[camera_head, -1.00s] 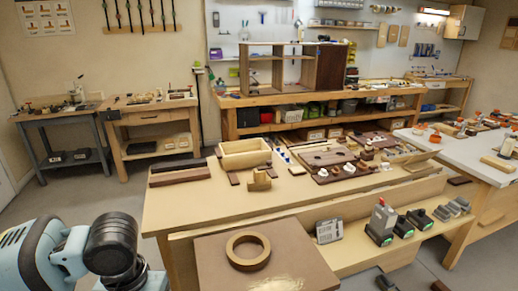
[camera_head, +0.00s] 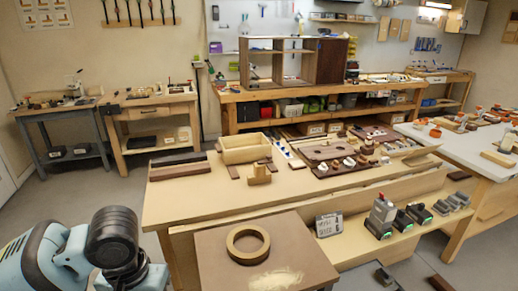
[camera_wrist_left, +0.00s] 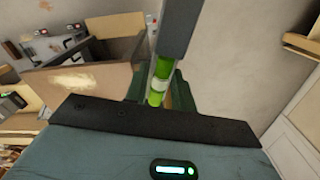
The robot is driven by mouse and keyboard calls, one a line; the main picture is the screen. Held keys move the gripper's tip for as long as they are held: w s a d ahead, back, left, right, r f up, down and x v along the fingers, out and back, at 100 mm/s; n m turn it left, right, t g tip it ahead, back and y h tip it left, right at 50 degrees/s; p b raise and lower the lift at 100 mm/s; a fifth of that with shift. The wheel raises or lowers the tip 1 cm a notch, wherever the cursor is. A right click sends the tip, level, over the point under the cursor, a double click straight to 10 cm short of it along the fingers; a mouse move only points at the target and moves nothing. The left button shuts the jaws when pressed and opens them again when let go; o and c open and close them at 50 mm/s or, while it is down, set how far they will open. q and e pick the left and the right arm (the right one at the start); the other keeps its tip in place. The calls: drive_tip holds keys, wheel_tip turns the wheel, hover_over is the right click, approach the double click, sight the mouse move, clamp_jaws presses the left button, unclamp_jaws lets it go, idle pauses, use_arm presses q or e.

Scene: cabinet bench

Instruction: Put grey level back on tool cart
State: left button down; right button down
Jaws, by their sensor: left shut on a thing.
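In the left wrist view, a grey bar with a bright green vial (camera_wrist_left: 158,90), which looks like the grey level (camera_wrist_left: 174,28), stands up between the dark fingers of my left gripper (camera_wrist_left: 158,100). The gripper is shut on it, and the fingers hide its lower end. In the head view, my left arm shows at the lower left, but its gripper and the level are out of sight. A grey-legged stand (camera_head: 62,108) with tools on top is at the far left; I cannot tell if it is the tool cart. My right gripper is in neither view.
A brown-topped stand (camera_head: 215,265) with a tan ring (camera_head: 248,245) is close in front. Behind it is a long wooden workbench (camera_head: 180,205) with a box and wooden parts. A wooden table (camera_head: 150,102) stands at the left. Open floor (camera_head: 75,200) lies at the left.

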use_arm(q)
drive_tip(key=s+f, duration=0.4)
drive_tip(key=f, duration=1.1)
